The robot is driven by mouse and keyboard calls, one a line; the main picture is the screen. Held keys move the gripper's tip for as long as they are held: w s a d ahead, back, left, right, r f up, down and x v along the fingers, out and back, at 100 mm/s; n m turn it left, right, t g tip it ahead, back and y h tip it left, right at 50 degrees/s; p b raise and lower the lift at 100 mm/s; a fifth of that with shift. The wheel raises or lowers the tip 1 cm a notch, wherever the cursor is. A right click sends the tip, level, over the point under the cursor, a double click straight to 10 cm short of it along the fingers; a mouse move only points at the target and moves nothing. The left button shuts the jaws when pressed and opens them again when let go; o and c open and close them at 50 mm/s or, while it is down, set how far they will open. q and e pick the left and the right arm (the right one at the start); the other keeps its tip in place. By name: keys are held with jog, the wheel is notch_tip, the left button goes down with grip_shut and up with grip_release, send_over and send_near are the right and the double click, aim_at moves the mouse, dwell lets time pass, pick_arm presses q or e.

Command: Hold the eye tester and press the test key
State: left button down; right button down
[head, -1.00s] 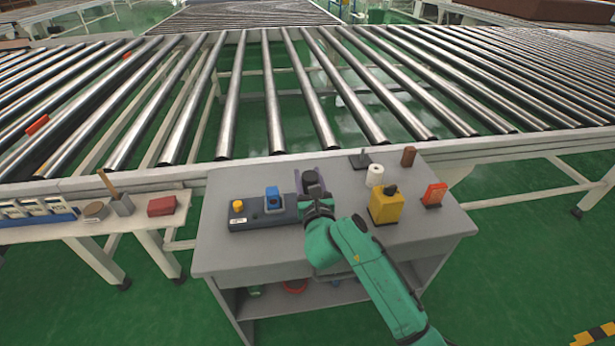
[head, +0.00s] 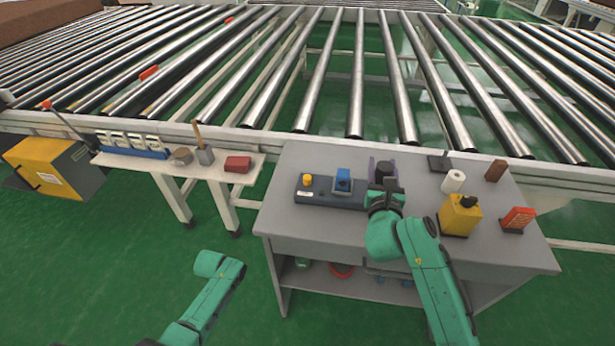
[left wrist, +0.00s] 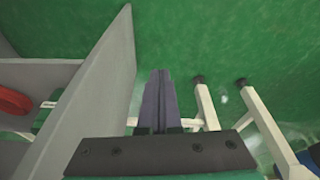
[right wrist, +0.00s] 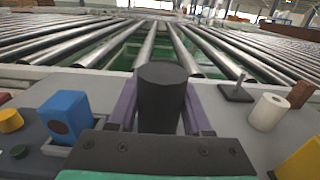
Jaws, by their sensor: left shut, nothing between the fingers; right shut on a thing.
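The eye tester (head: 325,196) is a long dark blue-grey box on the grey table, with a yellow key (head: 307,180) at its left end and a blue block (head: 343,181) nearer its middle. A black cylinder (right wrist: 162,95) stands upright at its right end; the join is hidden. My right gripper (head: 382,172) is shut on this cylinder, with purple fingers on both sides in the right wrist view. My left gripper (left wrist: 159,80) is shut and empty, low beside the table's grey side panel (left wrist: 95,95). In the head view only green links of my left arm show.
A yellow box (head: 459,216), a white roll (head: 453,181), a brown block (head: 496,170) and an orange-red item (head: 517,219) stand right on the grey table (head: 300,230). A side bench (head: 215,172) stands left. The roller conveyor (head: 310,85) runs behind. Green floor is clear front left.

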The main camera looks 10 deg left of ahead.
pick_arm(q)
jog(key=w+r+n+t, duration=0.1)
jog(key=w+r, duration=1)
jog(key=r, duration=0.3)
notch_tip(320, 180, up, 33)
jog(key=m+t+h, duration=0.2)
jog(key=m+h, duration=0.1)
jog(key=h, duration=0.4)
send_over(304, 179)
jog(key=shift+s, duration=0.1)
jog(key=shift+f, duration=4.4)
jog(key=shift+f, duration=0.35)
